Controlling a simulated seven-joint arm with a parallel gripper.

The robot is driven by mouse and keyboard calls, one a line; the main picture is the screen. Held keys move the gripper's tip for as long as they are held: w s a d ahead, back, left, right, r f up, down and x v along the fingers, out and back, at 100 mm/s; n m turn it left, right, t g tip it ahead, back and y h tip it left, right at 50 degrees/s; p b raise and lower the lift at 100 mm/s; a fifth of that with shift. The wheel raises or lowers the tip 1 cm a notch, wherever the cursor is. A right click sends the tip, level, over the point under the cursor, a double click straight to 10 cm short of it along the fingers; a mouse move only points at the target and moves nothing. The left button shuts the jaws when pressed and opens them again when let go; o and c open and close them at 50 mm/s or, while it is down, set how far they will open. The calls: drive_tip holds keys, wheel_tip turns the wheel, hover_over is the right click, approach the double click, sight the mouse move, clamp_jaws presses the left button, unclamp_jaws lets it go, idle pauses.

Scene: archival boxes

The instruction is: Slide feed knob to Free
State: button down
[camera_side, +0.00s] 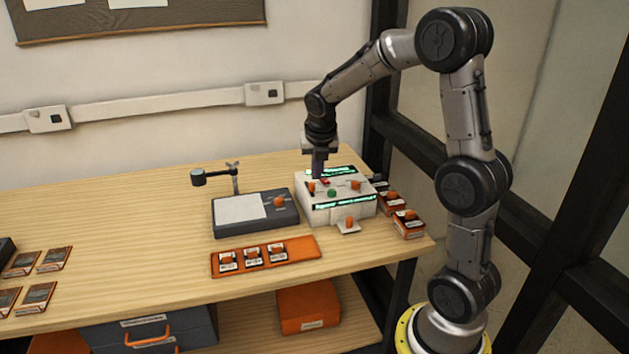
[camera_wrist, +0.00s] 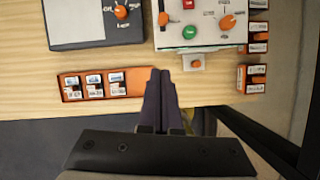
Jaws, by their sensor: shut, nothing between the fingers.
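A white control box (camera_side: 337,207) stands near the right end of the table. It has orange knobs, a green button (camera_side: 332,193) and a red one, and lit green strips. The box (camera_wrist: 205,40) shows only in part at the top of the wrist view, with a left orange knob (camera_wrist: 163,18) and a right orange knob (camera_wrist: 228,22) among small labels. The labels are too small to read, so I cannot tell which knob is the feed knob. My gripper (camera_side: 319,174) is shut and empty, pointing down above the box's back left part; its fingers (camera_wrist: 160,72) are together.
A dark grey device (camera_side: 255,215) with a pale panel and orange knob stands left of the box. An orange tray (camera_side: 265,256) with several small pieces lies in front. Small orange boxes (camera_side: 408,224) stand at the right edge. The table's left middle is clear.

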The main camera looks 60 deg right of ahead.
drive_tip(key=x, duration=0.3)
drive_tip(key=w+d+x, duration=0.1)
drive_tip(key=x, duration=0.3)
drive_tip(key=d+r+x, duration=0.1)
drive_tip(key=x, duration=0.2)
drive_tip(key=shift+w+d+f, duration=0.1)
drive_tip(key=shift+w+f, duration=0.2)
drive_tip(key=shift+f, duration=0.05)
drive_tip(key=shift+w+d, duration=0.3)
drive_tip(key=shift+d, duration=0.1)
drive_tip(key=shift+d, duration=0.1)
drive_tip(key=shift+w+d, duration=2.1)
drive_tip(key=shift+w, duration=0.05)
drive_tip(key=s+a, duration=0.2)
drive_tip(key=a, duration=0.1)
drive_tip(key=shift+s+a+r, duration=0.1)
drive_tip(key=shift+s+a, duration=0.2)
drive_tip(key=v, duration=1)
drive_tip(key=shift+d, duration=0.15)
